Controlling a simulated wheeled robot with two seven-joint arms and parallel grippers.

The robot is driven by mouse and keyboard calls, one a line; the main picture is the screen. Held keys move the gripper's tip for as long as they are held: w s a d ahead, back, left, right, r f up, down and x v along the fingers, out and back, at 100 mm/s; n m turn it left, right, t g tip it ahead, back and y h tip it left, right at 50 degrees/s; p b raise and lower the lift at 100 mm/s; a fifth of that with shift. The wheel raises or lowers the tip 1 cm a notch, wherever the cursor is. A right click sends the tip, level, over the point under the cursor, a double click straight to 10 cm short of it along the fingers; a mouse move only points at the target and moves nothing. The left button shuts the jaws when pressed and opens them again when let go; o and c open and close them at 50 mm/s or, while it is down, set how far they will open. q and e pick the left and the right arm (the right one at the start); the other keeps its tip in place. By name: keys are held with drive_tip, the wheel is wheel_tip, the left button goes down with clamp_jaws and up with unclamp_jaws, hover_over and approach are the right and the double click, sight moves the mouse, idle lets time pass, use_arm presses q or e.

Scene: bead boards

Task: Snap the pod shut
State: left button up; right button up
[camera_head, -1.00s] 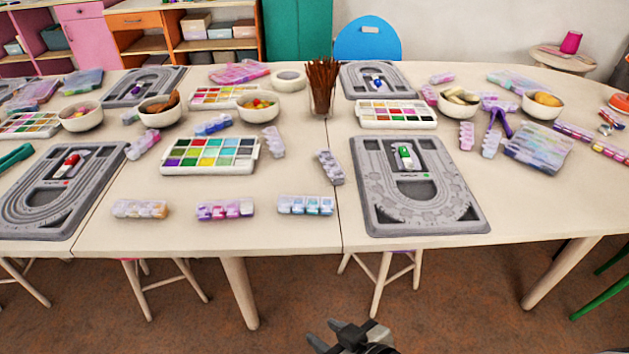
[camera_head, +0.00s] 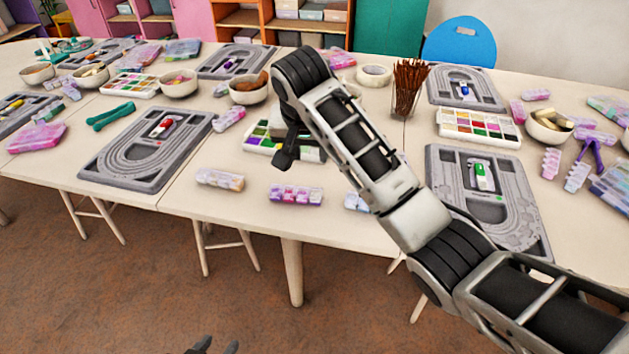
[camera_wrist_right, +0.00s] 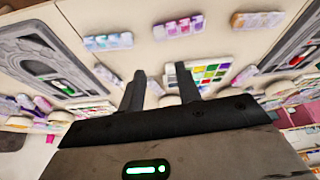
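Small clear-lidded bead pods lie in a row along the table's front edge: one with pale and orange contents (camera_head: 220,179), one with purple and pink (camera_head: 296,195), and a blue-white one (camera_head: 357,202) partly behind my right arm. In the right wrist view the row also shows, with the blue-white pod (camera_wrist_right: 108,41) at left and the purple pod (camera_wrist_right: 178,25) in the middle. I cannot tell which lid is raised. My right gripper (camera_head: 284,160) hangs above the table behind the row; its fingers (camera_wrist_right: 160,88) are apart and empty.
A paint-coloured bead tray (camera_head: 258,146) is partly hidden behind my right gripper. Grey bead boards lie left (camera_head: 110,165) and right (camera_head: 520,210). A glass of brown sticks (camera_head: 408,88) stands behind. The tabletop between the pods and the left board is clear.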

drive_tip(key=b+x, duration=0.1)
drive_tip(key=x, duration=1.4)
drive_tip(key=shift+w+f+b, duration=0.1)
drive_tip(key=shift+f+b, duration=0.15)
drive_tip(key=shift+b, duration=0.05)
clamp_jaws()
